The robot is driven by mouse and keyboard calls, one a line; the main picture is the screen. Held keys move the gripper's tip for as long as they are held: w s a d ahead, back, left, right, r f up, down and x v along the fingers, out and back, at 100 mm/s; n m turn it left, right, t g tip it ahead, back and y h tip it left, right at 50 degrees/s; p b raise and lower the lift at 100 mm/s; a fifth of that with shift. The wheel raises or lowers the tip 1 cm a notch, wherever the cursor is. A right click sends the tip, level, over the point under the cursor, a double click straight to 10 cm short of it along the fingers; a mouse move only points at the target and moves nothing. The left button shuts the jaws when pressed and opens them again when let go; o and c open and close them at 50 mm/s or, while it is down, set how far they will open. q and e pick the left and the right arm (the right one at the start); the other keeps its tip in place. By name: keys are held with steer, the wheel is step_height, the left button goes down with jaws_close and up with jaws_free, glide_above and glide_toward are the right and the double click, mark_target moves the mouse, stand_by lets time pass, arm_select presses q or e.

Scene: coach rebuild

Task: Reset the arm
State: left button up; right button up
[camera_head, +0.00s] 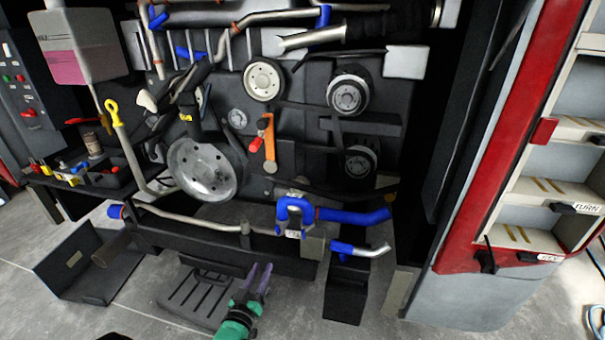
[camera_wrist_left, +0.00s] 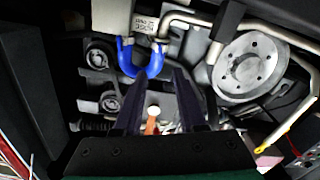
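My left gripper (camera_head: 260,269) comes up from the bottom middle of the head view, green at the wrist with dark purple fingers. My right gripper is in neither view.
A black slatted pedal (camera_head: 198,296) lies left of the gripper, and a black box (camera_head: 346,290) stands to its right. A blue-ended pipe (camera_head: 362,249) rests on the box. A red-edged shelf cabinet (camera_head: 470,225) stands at the right.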

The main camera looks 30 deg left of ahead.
arm_select(q)
steer(key=s+d+f+m+g+h+p, duration=0.1)
steer(key=s+d+f+m+g+h, duration=0.15)
steer(key=d+f, duration=0.45)
steer(key=s+d+f+m+g+h+p, duration=0.1)
steer(key=s+d+f+m+g+h, duration=0.2)
steer(key=f, duration=0.9)
steer(key=s+f+m+g, duration=0.1)
steer(key=s+f+g, duration=0.2)
steer(key=s, duration=0.5)
steer(key=s+d+f+m+g+p, duration=0.1)
steer(key=s+f+g, duration=0.3)
steer(key=s, duration=0.5)
steer(key=s+d+f+m+g+p, duration=0.1)
steer(key=s+f+m+g, duration=0.1)
steer(key=s+f, duration=0.3)
steer(key=s+g, duration=0.1)
steer(key=s, duration=0.3)
steer(key=shift+d, duration=0.25)
steer(key=shift+s+m+g, duration=0.1)
steer(key=shift+m+g, duration=0.15)
